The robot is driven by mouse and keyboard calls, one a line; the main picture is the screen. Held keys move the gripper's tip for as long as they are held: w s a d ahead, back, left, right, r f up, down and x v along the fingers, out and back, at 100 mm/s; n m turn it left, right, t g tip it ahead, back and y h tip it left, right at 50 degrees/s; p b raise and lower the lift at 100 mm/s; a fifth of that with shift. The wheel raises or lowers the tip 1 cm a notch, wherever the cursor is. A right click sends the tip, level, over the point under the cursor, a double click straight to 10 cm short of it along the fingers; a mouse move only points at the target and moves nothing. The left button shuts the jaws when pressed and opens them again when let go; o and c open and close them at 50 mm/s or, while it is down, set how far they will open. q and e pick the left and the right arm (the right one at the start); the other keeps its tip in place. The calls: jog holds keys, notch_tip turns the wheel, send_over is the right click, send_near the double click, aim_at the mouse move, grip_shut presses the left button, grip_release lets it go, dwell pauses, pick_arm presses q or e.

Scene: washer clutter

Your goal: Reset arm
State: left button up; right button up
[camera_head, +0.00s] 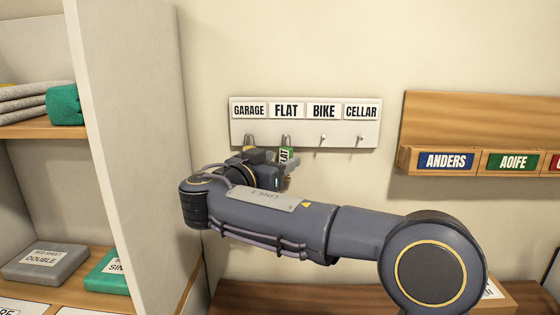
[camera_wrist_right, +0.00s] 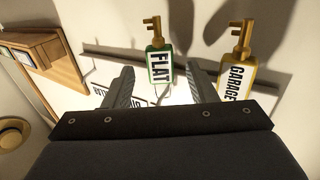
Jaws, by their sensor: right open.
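My right gripper (camera_head: 283,170) is in front of the key rack (camera_head: 304,139), just below its left half. Its jaws are open. In the wrist view the open fingers (camera_wrist_right: 163,82) stand on either side of the key with the green FLAT tag (camera_wrist_right: 159,68), with gaps to it. The FLAT tag also shows in the head view (camera_head: 286,154), hanging under the FLAT hook and partly hidden by the gripper. The key with the yellow GARAGE tag (camera_wrist_right: 236,80) is beside the right-hand finger in the wrist view. My left gripper is out of view.
The BIKE hook (camera_head: 322,138) and CELLAR hook (camera_head: 360,138) are empty. A wooden wall rack with the ANDERS (camera_head: 446,161) and AOIFE (camera_head: 513,162) labels is at the right.

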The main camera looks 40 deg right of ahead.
jog(key=v, duration=0.7)
jog(key=s+d+f+n+g+y+p, duration=0.3)
jog(key=s+f+n+y+p, duration=0.2)
jog(key=s+f+n+y, duration=0.65)
jog(key=s+a+f+t+y+p, duration=0.1)
jog(key=s+a+f+y+p, duration=0.1)
jog(key=s+a+f+y, duration=0.2)
jog(key=s+a+f+t+y+p, duration=0.1)
jog(key=s+a+y, duration=0.4)
jog(key=a, duration=0.5)
notch_tip(320, 180, down, 3)
jog(key=shift+s+r+n+p, duration=0.15)
jog(key=shift+s+n+p, duration=0.2)
jog(key=shift+s+p, duration=0.45)
jog(key=shift+c, duration=0.4)
